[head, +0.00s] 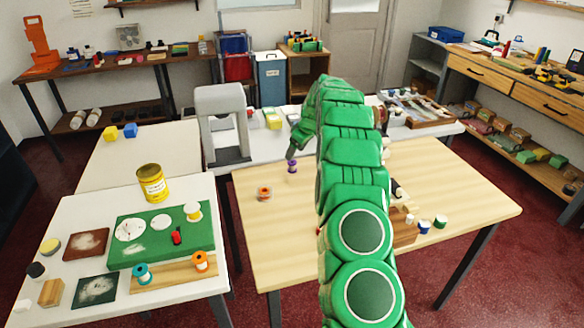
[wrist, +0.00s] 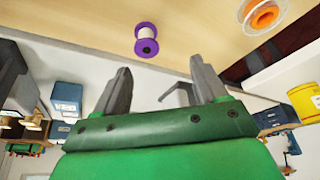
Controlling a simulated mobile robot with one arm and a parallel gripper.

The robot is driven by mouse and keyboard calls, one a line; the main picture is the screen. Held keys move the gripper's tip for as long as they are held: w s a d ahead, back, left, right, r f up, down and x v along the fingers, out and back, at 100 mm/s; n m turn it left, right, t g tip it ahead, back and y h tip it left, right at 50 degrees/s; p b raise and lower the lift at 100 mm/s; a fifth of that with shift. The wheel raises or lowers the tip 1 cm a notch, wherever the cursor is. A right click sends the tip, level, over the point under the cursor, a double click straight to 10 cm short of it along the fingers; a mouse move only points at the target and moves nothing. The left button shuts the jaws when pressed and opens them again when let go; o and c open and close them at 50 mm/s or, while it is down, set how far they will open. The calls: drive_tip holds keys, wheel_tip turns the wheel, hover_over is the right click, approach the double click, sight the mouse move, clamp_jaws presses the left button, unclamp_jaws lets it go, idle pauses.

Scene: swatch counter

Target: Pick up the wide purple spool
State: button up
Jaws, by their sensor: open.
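A purple spool (head: 292,166) with pale thread around its middle stands on the wooden table, near the table's far left part. It also shows in the wrist view (wrist: 146,38), beyond my fingertips and a little left of the middle between them. My gripper (wrist: 162,80) is open, with its two grey fingers apart and nothing between them. In the head view my gripper (head: 292,155) is small and close to the spool. I cannot tell from these views whether they touch.
An orange spool (head: 264,193) stands left of the purple one; it shows in the wrist view too (wrist: 263,14). My green arm hides the table's middle. Blue-and-white (head: 424,226) and green-and-white (head: 440,221) spools stand right of it. A grey arch-shaped frame (head: 221,105) stands behind left.

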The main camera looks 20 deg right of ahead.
sight(293, 162)
drive_tip(key=shift+w+d+x, duration=0.15)
drive_tip(key=shift+d+x, duration=0.15)
drive_tip(key=shift+x, duration=1.3)
drive_tip(key=shift+w+d+x, duration=0.15)
drive_tip(key=shift+d+x, duration=0.15)
drive_tip(key=shift+x, duration=1.3)
drive_tip(key=shift+w+d+x, duration=0.15)
drive_tip(key=shift+d+x, duration=0.15)
drive_tip(key=shift+x, duration=1.25)
drive_tip(key=shift+f, duration=0.1)
drive_tip(key=c, duration=1.1)
